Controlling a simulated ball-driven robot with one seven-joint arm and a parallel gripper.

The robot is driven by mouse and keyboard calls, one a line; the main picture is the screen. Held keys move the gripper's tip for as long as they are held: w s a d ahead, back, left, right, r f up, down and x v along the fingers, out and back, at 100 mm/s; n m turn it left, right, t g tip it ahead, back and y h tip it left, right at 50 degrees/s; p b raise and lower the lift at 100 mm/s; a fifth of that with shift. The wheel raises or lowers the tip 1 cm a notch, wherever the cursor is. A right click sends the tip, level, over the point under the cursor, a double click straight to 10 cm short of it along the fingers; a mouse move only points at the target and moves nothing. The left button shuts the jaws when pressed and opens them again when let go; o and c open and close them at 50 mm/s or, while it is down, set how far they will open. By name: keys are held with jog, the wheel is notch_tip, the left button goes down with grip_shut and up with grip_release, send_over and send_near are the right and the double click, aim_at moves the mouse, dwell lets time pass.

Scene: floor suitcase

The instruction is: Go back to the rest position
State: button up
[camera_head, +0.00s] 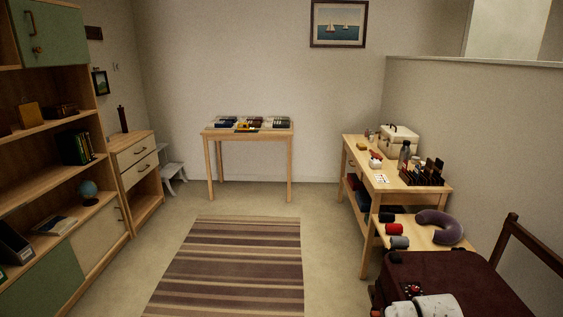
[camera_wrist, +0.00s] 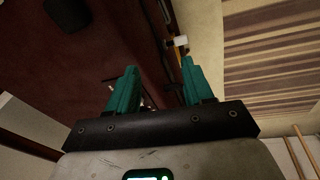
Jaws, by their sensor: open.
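My gripper (camera_wrist: 158,66) shows in the wrist view with its two teal fingers apart and nothing held between them. A dark red surface, which looks like the suitcase (camera_wrist: 100,75), lies beyond the fingers at left and centre. The suitcase also shows in the head view (camera_head: 465,277) at the lower right. A white part of my arm shows over it at the bottom edge of the head view. My fingertips cannot be made out there.
The striped rug (camera_head: 235,265) lies on clear floor in the middle. A wooden side table (camera_head: 407,187) with several items stands at right, near a purple neck pillow (camera_head: 440,226). A small table (camera_head: 247,133) stands at the back. Shelves (camera_head: 60,130) line the left.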

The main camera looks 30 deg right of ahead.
jog(key=s+a+f+n+y, duration=0.1)
jog(key=s+a+n, duration=0.3)
jog(key=a, duration=0.6)
jog(key=s+a+n+y, duration=0.1)
jog(key=s+a+n, duration=0.2)
jog(key=s+a, duration=0.4)
jog(key=a, duration=0.3)
jog(key=shift+s+a+f+n+t, duration=0.2)
jog(key=shift+a+f+n+t, duration=0.05)
jog(key=shift+f+n+t, duration=0.15)
